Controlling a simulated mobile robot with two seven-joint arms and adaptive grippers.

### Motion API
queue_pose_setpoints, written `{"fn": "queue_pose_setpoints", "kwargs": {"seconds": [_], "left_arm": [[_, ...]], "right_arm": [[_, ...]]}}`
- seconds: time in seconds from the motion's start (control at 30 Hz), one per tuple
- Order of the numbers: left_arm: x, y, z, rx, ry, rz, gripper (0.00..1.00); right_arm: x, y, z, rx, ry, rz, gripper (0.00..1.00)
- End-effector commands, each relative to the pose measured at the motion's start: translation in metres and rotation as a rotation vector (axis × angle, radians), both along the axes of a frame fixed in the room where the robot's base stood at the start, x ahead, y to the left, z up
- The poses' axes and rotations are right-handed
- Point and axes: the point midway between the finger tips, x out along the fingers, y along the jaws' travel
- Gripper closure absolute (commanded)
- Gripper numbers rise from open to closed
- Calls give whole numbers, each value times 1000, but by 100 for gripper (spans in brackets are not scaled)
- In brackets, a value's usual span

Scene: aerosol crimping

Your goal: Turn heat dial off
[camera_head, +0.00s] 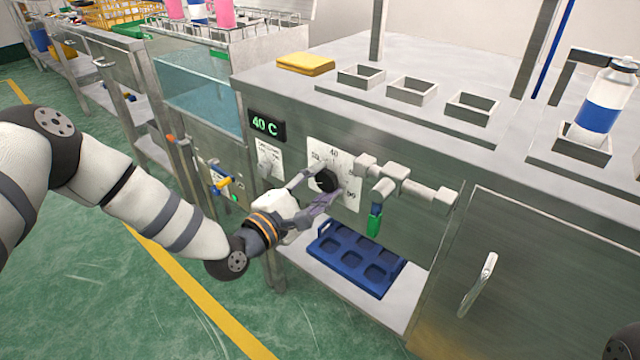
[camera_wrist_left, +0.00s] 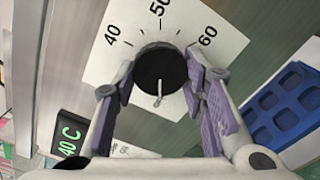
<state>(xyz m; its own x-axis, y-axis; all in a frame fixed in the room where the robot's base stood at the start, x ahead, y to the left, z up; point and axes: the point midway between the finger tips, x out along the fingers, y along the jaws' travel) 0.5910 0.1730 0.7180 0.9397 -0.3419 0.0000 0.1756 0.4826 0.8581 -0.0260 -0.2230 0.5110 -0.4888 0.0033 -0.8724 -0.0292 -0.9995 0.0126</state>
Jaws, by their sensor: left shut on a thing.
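The heat dial (camera_head: 326,180) is a round black knob on a white scale plate (camera_head: 345,193) on the machine's steel front. In the left wrist view the dial (camera_wrist_left: 160,66) has a pale pointer directed down, opposite the 50 mark. The marks 40, 50 and 60 show above it; the plate's lower part is partly hidden. My left gripper (camera_head: 318,192) is at the dial. In its wrist view the purple-padded fingers (camera_wrist_left: 160,84) are closed on either side of the dial. A green display (camera_head: 266,127) reads 40 C. My right gripper is out of view.
A valve with pipes and a green handle (camera_head: 375,222) sits close right of the dial. A smaller switch plate (camera_head: 269,158) is on its left. A blue tray (camera_head: 355,262) lies on the shelf below. A white and blue bottle (camera_head: 602,105) stands in a holder at right.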

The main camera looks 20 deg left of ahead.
Motion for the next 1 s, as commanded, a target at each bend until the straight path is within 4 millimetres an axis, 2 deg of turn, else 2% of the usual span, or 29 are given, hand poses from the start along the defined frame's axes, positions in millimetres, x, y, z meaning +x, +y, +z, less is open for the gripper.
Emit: {"fn": "queue_pose_setpoints", "kwargs": {"seconds": [0.17, 0.2, 0.27, 0.3, 0.57, 0.67, 1.0], "left_arm": [[0, -1, 0, -2, 1, -1, 89], [0, -1, 0, -2, 1, -1, 57], [0, 0, 0, -2, 1, -1, 43], [0, 0, 0, -1, 1, -1, 41], [0, 0, 0, 0, 0, 0, 41], [-9, 4, -1, 0, 2, 3, 41], [-90, 34, 0, -3, 2, 3, 41]], "right_arm": [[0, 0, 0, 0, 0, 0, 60], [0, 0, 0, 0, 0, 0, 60], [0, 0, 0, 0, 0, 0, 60], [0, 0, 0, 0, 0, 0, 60], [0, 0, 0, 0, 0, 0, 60], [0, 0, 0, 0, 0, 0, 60], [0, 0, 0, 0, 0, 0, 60]]}}
